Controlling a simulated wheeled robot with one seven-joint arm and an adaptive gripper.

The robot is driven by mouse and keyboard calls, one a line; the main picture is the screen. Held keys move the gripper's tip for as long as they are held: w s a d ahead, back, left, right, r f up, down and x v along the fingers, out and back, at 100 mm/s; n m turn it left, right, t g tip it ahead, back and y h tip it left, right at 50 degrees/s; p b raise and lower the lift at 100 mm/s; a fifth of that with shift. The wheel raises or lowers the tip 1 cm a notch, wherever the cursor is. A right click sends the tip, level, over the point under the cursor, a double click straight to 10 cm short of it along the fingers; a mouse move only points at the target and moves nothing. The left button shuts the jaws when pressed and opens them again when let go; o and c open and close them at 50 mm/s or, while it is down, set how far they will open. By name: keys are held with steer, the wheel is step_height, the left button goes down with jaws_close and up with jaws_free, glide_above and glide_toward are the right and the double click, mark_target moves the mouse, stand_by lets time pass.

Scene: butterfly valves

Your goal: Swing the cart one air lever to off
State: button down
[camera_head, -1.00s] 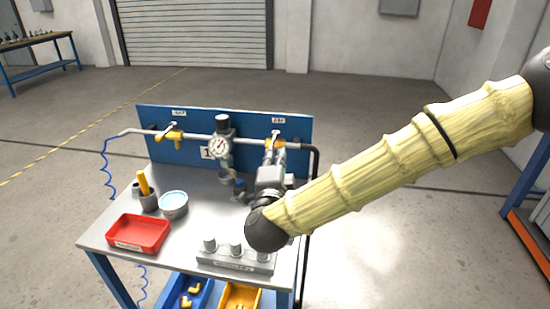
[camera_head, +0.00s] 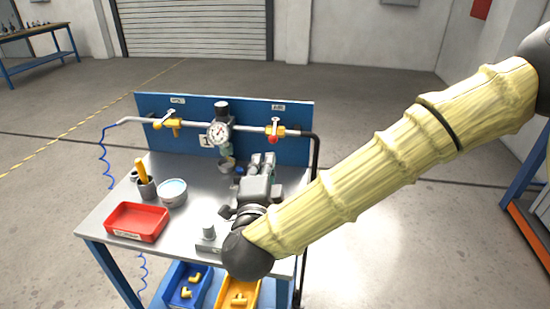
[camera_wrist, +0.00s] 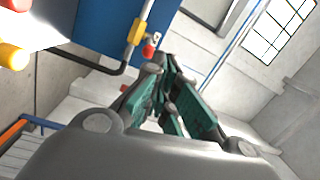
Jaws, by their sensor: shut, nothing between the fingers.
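The air valve (camera_head: 279,130), with a yellow body and a red part (camera_head: 273,139) below it, sits on the right of the pipe under the "AIR" label. In the wrist view the yellow valve body (camera_wrist: 137,32) and red part (camera_wrist: 149,49) show just beyond the fingers. The exact lever angle is hard to tell. My gripper (camera_head: 263,158) is in front of and below the valve, over the cart top, apparently apart from it. In the wrist view my gripper (camera_wrist: 165,88) has its teal-padded fingers shut and empty.
A second yellow valve (camera_head: 172,123) and a round gauge (camera_head: 218,133) share the pipe on the blue panel (camera_head: 180,146). A red tray (camera_head: 137,222), a bowl (camera_head: 172,192) and a cup (camera_head: 147,188) stand at the left. The black pipe (camera_head: 315,165) bends down at right.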

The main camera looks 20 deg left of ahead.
mark_target(274, 130)
steer(key=w+d+r+n+g+y+p, duration=0.1)
steer(key=w+d+n+g+y+p, duration=0.2)
steer(key=w+d+p, duration=0.6)
steer(key=w+a+f+p, duration=0.1)
steer(key=w+a+p, duration=0.4)
steer(key=a, duration=0.4)
steer(key=shift+w+p, duration=0.3)
steer(key=shift+w, duration=0.1)
steer(key=shift+f, duration=0.1)
